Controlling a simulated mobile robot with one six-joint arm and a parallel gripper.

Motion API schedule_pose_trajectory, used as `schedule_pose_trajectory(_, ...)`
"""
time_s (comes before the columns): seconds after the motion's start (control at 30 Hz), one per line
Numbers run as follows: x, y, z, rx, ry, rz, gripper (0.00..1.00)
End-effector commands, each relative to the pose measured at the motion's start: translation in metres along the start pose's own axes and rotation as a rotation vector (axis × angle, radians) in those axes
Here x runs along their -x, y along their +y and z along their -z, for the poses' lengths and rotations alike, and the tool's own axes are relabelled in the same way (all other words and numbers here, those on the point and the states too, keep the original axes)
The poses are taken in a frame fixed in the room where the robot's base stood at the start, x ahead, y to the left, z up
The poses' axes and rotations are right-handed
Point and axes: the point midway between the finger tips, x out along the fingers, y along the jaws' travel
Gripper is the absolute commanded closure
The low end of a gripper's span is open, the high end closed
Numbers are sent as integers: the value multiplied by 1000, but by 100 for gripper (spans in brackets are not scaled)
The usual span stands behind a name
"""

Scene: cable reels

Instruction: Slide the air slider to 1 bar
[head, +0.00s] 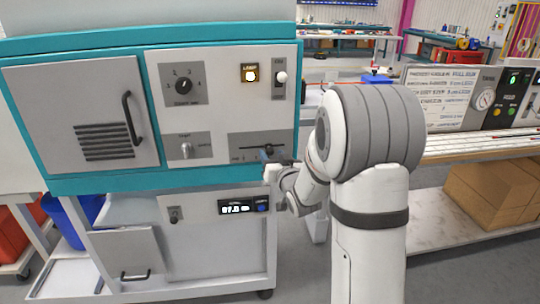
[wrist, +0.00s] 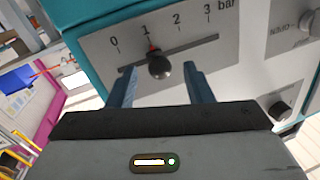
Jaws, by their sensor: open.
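The air slider's black ball knob (wrist: 159,67) shows in the wrist view on a slot in a grey scale plate (wrist: 232,30) marked 0 to 3 bar. A small red pointer by the knob stands about in line with the 1 mark. My gripper (wrist: 160,72) is open, with one blue finger on each side of the knob. Gaps show between the knob and both fingers. In the head view my gripper (head: 268,157) is at the slider plate (head: 243,142) on the teal and white machine, and partly covers its lower right.
Above the plate are a lit lamp button (head: 249,73), a white-knobbed lever (head: 280,77) and a rotary dial (head: 183,86). A toggle (head: 186,149) sits left of the slider. A display (head: 236,207) is below. A bench with a gauge (head: 485,98) stands to the right.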

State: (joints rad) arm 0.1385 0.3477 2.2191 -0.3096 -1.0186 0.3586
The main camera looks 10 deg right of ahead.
Motion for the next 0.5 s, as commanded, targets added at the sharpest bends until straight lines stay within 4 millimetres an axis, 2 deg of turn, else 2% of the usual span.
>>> schedule_pose_trajectory(0.1, 22, 0, 0, 0, 0, -1, 54)
schedule_pose_trajectory(0.3, 52, 1, 0, 0, 0, -2, 54)
schedule_pose_trajectory(0.5, 61, 1, 0, 0, 0, -1, 54)
